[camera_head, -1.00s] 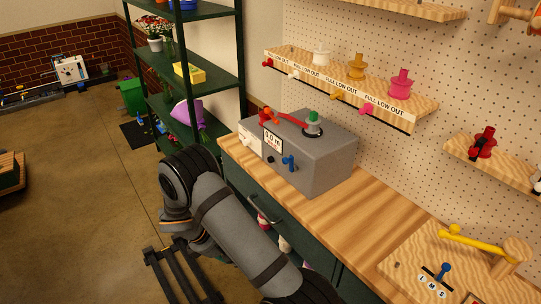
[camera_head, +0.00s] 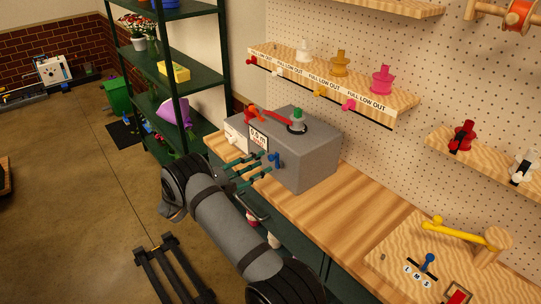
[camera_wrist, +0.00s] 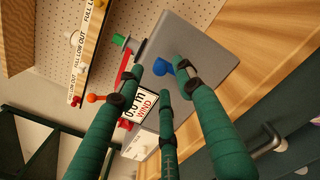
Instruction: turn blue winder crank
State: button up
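The blue winder crank (camera_head: 275,160) is on the front face of a grey winder box (camera_head: 312,163) on the wooden bench. In the wrist view the blue crank (camera_wrist: 183,67) shows just beyond the fingertips, close to the right finger. My three-fingered green gripper (camera_head: 261,165) points at the box front, and its fingers are spread with nothing visibly held. It also fills the wrist view (camera_wrist: 162,84). I cannot tell whether a fingertip touches the crank.
A red arm and a green-topped spool (camera_head: 297,119) are on the box top. A pegboard shelf (camera_head: 330,85) with coloured spools is behind. A board with a yellow arm and blue lever (camera_head: 428,262) lies at right. The bench between is clear.

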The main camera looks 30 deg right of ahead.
aim_at(269, 159)
jog(key=p+x, duration=0.1)
jog(key=x, duration=0.4)
jog(key=shift+d, duration=0.15)
jog(key=c, duration=0.3)
grip_shut()
